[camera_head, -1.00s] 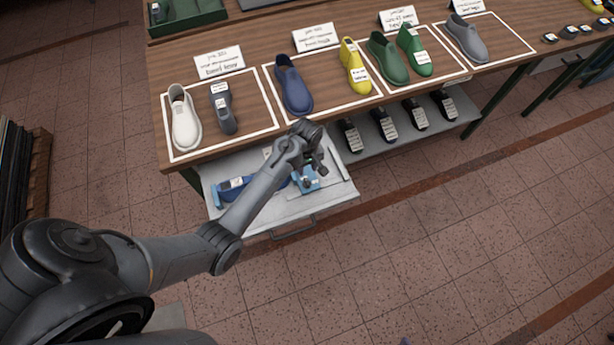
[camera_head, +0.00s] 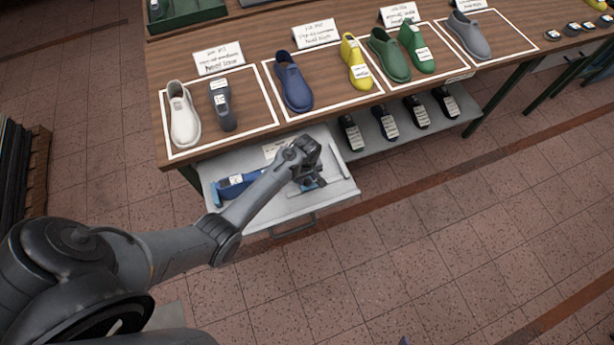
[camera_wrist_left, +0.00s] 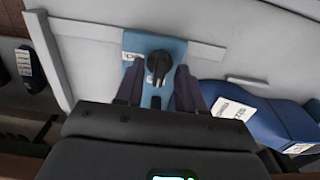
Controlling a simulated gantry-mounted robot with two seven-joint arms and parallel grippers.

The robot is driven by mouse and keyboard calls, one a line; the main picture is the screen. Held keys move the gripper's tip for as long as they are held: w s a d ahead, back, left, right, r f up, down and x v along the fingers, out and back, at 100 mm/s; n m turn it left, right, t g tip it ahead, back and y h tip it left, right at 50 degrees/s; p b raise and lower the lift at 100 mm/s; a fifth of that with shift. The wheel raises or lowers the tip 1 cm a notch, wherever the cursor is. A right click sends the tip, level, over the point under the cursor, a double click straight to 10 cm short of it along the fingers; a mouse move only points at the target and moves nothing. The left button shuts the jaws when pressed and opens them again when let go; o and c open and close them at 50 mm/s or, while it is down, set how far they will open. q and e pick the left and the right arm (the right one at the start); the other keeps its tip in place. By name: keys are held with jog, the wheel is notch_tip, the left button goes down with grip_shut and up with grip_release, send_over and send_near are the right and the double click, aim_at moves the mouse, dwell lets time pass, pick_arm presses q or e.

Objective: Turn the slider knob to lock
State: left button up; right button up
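The slider knob (camera_wrist_left: 158,65) is black and round-headed with a raised ridge. It sits on a blue plate (camera_wrist_left: 139,48) that bears small white labels, inside the open drawer. My left gripper (camera_wrist_left: 156,78) is open, with its two dark fingers apart on either side of the knob's lower part; I cannot tell if they touch it. In the head view my left gripper (camera_head: 307,177) is over the right part of the drawer (camera_head: 262,216) and hides the knob. A blue shoe last (camera_wrist_left: 268,121) with white labels lies beside the plate. My right gripper does not show.
The wooden table (camera_head: 245,136) above the drawer holds several shoes and lasts in white outlines with name cards. A lower shelf (camera_head: 365,150) holds several dark lasts to the right. A drawer handle (camera_head: 292,228) sticks out in front. The tiled floor is clear.

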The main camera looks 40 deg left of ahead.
pick_arm(q)
grip_shut()
jog(key=shift+r, duration=0.1)
